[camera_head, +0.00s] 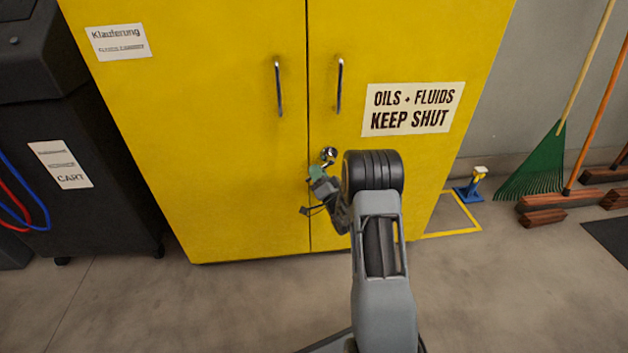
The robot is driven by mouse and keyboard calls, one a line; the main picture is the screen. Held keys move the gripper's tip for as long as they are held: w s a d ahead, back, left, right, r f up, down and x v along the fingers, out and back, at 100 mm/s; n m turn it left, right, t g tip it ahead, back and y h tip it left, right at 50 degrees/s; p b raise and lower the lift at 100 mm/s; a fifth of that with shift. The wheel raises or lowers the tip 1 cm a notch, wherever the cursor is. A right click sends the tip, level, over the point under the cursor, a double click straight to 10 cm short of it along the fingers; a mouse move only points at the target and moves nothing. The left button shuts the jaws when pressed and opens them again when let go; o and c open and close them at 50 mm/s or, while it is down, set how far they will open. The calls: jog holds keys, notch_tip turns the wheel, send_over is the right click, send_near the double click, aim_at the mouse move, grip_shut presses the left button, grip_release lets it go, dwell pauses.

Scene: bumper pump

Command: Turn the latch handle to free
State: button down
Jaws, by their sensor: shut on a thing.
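The yellow cabinet (230,170) stands upright with its two doors shut along the middle seam. A small round chrome latch part (328,154) sits on the right door, just right of the seam and below the door pulls. My gripper (318,186) is at the seam just below it, shut on the latch handle. The handle's grip is mostly hidden by the jaws, and its exact angle cannot be told. My arm reaches up from the bottom of the picture and covers part of the right door.
Two vertical chrome door pulls (279,88) (340,86) flank the seam above. A dark cart (80,130) stands close at the left. A blue item (470,190) sits on the floor at right, with a green rake (540,160) and brooms beyond. Floor in front is clear.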

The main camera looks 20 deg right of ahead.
aim_at(311, 148)
jog(key=m+h+b, duration=0.1)
jog(key=m, duration=0.1)
jog(key=r+m+t+h+b, duration=0.1)
jog(key=m+h, duration=0.1)
jog(key=a+m+h+b, duration=0.1)
jog(key=m, duration=0.2)
jog(key=shift+w+a+r+t, duration=0.1)
jog(key=shift+w+r+t, duration=0.05)
jog(key=shift+r+t, duration=0.2)
jog(key=shift+a+r+m+h+b, duration=0.1)
jog(key=shift+r+m+h+b, duration=0.3)
jog(key=shift+m+h, duration=0.7)
jog(key=shift+d+r+m+h+b, duration=0.1)
jog(key=shift+r+m+h+b, duration=0.25)
jog(key=shift+m+h, duration=0.75)
jog(key=shift+a+r+m+h+b, duration=0.1)
jog(key=shift+r+m+h+b, duration=0.15)
jog(key=shift+m+h+b, duration=0.8)
jog(key=shift+r+m+y+p, duration=0.15)
jog(key=shift+m+y+p, duration=0.1)
jog(key=shift+m+p, duration=0.25)
jog(key=c, duration=1.1)
grip_release()
